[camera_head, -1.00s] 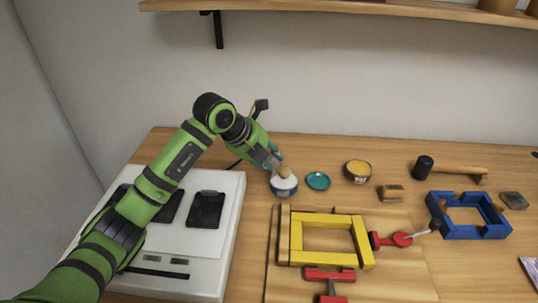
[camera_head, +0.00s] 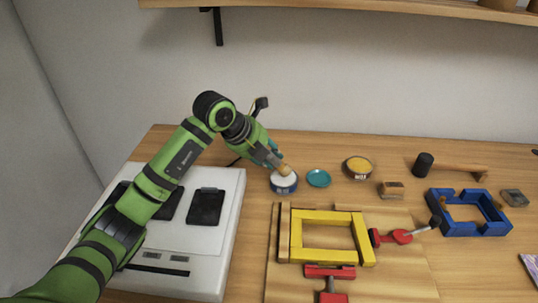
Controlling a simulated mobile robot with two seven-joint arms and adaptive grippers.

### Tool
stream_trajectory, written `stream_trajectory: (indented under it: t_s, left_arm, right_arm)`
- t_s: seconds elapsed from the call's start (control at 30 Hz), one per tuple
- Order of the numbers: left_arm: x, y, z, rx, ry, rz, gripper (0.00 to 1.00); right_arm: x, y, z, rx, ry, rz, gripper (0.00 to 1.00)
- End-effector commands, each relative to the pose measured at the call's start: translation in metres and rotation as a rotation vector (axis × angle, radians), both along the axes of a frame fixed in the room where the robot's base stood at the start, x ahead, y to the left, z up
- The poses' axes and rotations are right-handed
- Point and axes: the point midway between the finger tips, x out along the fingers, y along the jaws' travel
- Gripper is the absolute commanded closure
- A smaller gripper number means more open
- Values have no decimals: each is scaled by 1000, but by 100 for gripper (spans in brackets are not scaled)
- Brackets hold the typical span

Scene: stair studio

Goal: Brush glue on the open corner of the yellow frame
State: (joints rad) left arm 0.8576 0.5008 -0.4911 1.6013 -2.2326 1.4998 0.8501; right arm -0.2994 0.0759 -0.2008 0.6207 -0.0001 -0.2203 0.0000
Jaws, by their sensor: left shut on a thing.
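The yellow frame (camera_head: 328,215) lies on a wooden board (camera_head: 400,276) at the front middle, with red clamps (camera_head: 330,272) at its front side and right side. My left gripper (camera_head: 276,160) is shut on the wooden handle of a brush (camera_head: 285,170) at the glue pot (camera_head: 284,185), a small tin with white contents. The brush's lower end is over or in the pot; I cannot tell which, and its bristles are hidden. My right gripper is not in view.
A teal lid (camera_head: 318,178), a tin of yellow wax (camera_head: 358,167), a wooden block (camera_head: 391,190), a mallet (camera_head: 450,168) and a blue frame (camera_head: 468,213) lie to the right. A white case (camera_head: 217,235) stands at left. A shelf (camera_head: 370,13) hangs above.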

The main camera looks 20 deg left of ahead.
Motion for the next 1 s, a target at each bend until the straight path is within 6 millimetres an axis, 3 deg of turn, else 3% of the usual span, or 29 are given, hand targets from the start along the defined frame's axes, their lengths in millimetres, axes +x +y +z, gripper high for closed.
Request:
stream_trajectory:
  t_s: [1.0]
  left_arm:
    - [0, 0, -13, 0, 0, 1, 100]
  right_arm:
    - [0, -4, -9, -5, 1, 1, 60]
